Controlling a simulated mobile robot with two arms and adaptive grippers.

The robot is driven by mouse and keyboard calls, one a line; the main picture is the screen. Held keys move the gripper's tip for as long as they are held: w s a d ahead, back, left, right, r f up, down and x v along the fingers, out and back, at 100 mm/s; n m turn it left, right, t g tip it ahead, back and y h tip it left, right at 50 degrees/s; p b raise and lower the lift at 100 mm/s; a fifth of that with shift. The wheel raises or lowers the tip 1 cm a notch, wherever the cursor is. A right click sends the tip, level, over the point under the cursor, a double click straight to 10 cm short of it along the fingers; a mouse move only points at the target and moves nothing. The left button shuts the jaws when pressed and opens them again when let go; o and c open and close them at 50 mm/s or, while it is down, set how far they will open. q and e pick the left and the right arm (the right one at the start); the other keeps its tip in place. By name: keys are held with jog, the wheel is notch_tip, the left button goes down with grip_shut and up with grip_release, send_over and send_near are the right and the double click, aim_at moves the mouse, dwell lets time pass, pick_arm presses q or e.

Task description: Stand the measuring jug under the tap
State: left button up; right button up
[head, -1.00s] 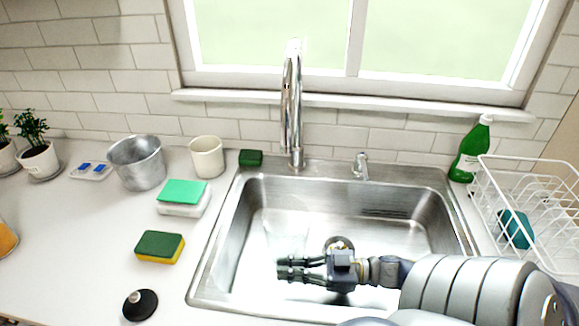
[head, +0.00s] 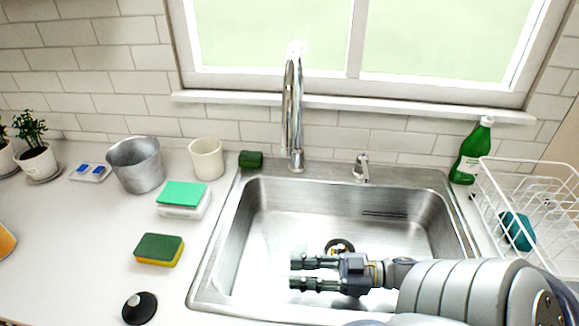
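The chrome tap (head: 291,120) rises behind the steel sink (head: 212,255), its spout over the basin. I cannot make out the measuring jug for certain; in the earlier head view a faint clear shape stood in the basin at my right gripper's fingertips, but now only bright steel shows there. My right gripper (head: 297,273) reaches in from the right, low over the basin and in front of the drain (head: 340,246). Its two fingers point left and are spread, with nothing visible between them. My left gripper is not in view.
Left of the sink are a green-yellow sponge (head: 160,250), a black stopper (head: 139,308), a white box (head: 184,208), a metal pot (head: 138,165) and a cream cup (head: 207,159). A green bottle (head: 471,155) and white dish rack (head: 530,215) stand at right.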

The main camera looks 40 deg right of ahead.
jog(key=v, duration=0.4)
jog(key=shift+s+d+r, duration=0.15)
jog(key=shift+s+d, duration=0.05)
jog(key=shift+d, duration=0.1)
jog(key=shift+r, duration=0.15)
